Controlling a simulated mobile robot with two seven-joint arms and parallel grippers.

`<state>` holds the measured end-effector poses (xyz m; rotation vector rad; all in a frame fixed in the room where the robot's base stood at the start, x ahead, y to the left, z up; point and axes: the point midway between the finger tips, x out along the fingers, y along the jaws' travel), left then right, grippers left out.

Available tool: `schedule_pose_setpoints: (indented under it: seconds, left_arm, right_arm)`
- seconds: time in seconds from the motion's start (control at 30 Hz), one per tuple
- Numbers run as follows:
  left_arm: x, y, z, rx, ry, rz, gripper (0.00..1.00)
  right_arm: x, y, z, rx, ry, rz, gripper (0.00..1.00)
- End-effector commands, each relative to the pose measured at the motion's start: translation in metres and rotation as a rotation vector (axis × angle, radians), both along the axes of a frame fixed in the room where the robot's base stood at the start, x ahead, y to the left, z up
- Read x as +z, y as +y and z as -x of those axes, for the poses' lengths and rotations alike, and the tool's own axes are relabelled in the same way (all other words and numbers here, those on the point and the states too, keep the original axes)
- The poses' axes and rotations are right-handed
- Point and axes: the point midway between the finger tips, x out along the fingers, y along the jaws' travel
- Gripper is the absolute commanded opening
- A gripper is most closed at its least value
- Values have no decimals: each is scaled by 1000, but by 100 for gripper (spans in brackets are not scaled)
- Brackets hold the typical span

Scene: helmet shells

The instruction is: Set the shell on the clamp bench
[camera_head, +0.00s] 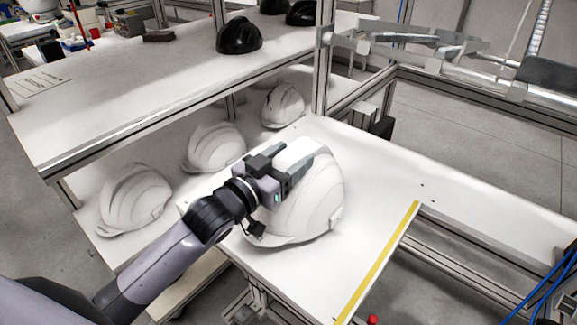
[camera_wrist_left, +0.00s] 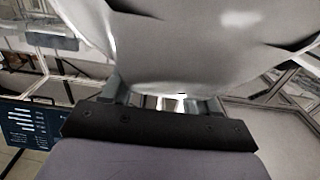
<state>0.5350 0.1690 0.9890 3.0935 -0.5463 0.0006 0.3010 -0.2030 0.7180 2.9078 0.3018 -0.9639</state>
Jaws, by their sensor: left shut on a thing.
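My left gripper (camera_head: 296,165) is at the top of a white helmet shell (camera_head: 312,205) in the head view and is shut on it. The shell is upright over the white bench top (camera_head: 375,190) with a yellow strip; I cannot tell whether its rim touches the surface. In the left wrist view the shell (camera_wrist_left: 190,45) fills the upper part, just beyond the gripper (camera_wrist_left: 160,100). My right gripper does not show.
Several white shells, one of them at left (camera_head: 135,198), stand on the lower shelf. Black shells, one at front (camera_head: 239,35), stand on the upper shelf (camera_head: 120,90). Metal frame rails (camera_head: 465,85) border the bench behind and right. The bench is clear right of the shell.

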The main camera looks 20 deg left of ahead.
Motion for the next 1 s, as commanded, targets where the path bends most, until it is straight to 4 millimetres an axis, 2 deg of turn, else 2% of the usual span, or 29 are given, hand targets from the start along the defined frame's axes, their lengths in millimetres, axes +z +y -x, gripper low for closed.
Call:
schedule_pose_setpoints:
  seconds: [0.1,0.5,0.53,0.6,1.0]
  left_arm:
    - [-13,0,0,0,-3,1,0]
    - [-18,0,0,-1,-5,1,0]
    - [-20,0,0,0,-1,-1,66]
    - [-19,0,0,0,-1,-1,85]
    - [-18,1,3,0,1,0,85]
  right_arm:
    - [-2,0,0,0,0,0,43]
    - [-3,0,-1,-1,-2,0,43]
    - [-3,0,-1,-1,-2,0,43]
    - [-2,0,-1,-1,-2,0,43]
    - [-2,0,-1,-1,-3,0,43]
